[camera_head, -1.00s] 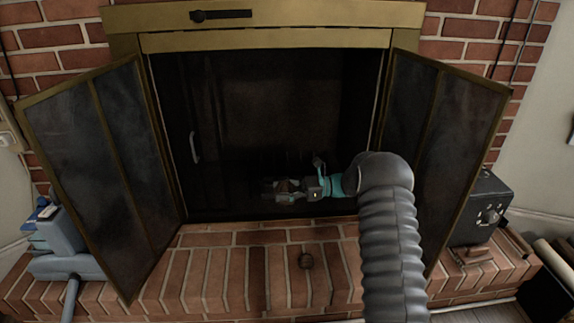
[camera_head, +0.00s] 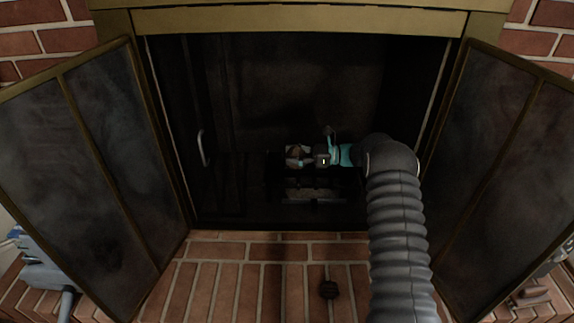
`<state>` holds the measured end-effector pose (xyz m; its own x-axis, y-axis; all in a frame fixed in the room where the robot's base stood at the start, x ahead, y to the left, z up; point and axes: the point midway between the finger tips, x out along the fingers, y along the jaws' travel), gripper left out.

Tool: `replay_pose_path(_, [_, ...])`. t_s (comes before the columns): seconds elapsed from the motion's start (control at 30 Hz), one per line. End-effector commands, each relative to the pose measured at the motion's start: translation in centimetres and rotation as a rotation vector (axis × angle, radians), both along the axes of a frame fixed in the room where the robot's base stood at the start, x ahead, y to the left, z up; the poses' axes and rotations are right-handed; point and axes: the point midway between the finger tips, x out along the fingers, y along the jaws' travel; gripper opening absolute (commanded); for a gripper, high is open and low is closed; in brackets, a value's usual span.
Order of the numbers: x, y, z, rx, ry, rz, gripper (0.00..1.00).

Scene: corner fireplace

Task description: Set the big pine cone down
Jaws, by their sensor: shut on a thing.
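My gripper (camera_head: 294,156) reaches from the right into the dark firebox and points left. It is shut on a small brown thing, which I take to be the big pine cone (camera_head: 298,153); the fingers hide part of it. The gripper appears over a dark grate (camera_head: 314,203) with greyish pieces in it. The gap between the cone and the grate cannot be judged in this light. A smaller round dark-brown thing, perhaps another pine cone (camera_head: 329,289), lies on the brick hearth (camera_head: 220,285) in front.
Two glass fireplace doors stand open, one at the left (camera_head: 100,160) and one at the right (camera_head: 505,170). A light handle (camera_head: 202,148) shows inside at the left. A blue-grey object (camera_head: 42,268) sits at the lower left. The hearth's middle left is clear.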

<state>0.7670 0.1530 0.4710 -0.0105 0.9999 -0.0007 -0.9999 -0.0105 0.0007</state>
Motion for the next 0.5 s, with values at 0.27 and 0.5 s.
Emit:
replay_pose_path(0.27, [3.4,2.6,-2.8,0.0,-0.002,-0.002,0.18])
replay_pose_path(0.5, [4.6,3.4,-3.5,0.0,-0.001,-0.004,0.18])
